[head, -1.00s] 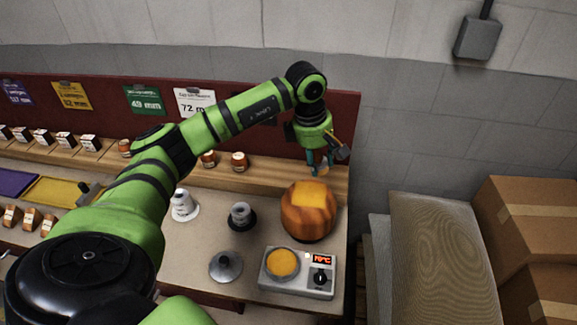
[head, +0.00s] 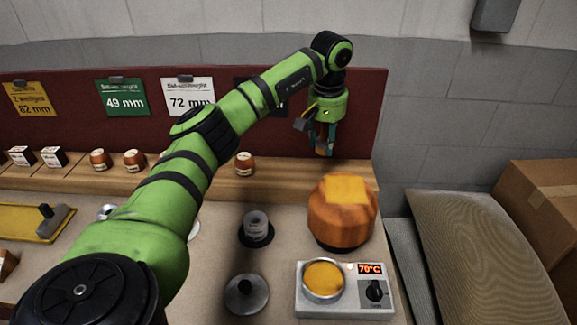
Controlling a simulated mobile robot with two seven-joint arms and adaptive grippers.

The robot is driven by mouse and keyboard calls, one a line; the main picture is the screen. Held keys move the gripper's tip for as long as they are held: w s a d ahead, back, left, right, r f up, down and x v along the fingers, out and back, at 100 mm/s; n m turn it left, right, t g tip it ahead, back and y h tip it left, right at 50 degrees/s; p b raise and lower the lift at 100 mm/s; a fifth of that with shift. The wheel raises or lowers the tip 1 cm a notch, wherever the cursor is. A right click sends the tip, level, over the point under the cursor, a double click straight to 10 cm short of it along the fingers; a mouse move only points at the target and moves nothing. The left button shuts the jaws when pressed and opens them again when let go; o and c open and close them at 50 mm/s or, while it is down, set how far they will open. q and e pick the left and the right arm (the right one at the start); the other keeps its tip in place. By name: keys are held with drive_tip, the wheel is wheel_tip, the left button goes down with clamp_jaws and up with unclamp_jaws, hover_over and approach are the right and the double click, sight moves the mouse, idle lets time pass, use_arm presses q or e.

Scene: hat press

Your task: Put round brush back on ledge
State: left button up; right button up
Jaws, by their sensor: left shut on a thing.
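My left gripper (head: 325,143) points down over the right end of the wooden ledge (head: 290,177), in front of the dark red back panel. It is shut on a small brownish thing, likely the round brush (head: 321,151), mostly hidden between the fingers. I cannot tell whether the brush touches the ledge. My right gripper is not in view.
An orange-brown wooden hat block (head: 341,225) stands just in front of the gripper. A 70°C heater unit (head: 345,302), a grey lid (head: 246,295) and a dark-based spool (head: 256,230) are on the bench. A small brown pot (head: 244,164) stands on the ledge, left of the gripper.

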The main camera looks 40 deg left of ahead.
use_arm(q)
drive_tip(key=p, duration=0.1)
hover_over(288, 171)
drive_tip(key=f, duration=0.5)
drive_tip(key=shift+s+d+f, duration=0.2)
drive_tip(key=shift+s, duration=0.05)
wheel_tip(288, 171, down, 4)
drive_tip(key=shift+r+p, duration=0.1)
drive_tip(key=shift+p, duration=0.6)
drive_tip(key=shift+f, duration=0.25)
drive_tip(key=o, duration=1.3)
drive_tip(key=shift+c, duration=0.2)
drive_tip(key=shift+r, duration=0.35)
wheel_tip(288, 171, up, 11)
drive_tip(key=s+b, duration=0.1)
drive_tip(key=shift+d+r+b, duration=0.2)
drive_tip(key=shift+d+b, duration=0.15)
drive_tip(key=shift+s, duration=0.1)
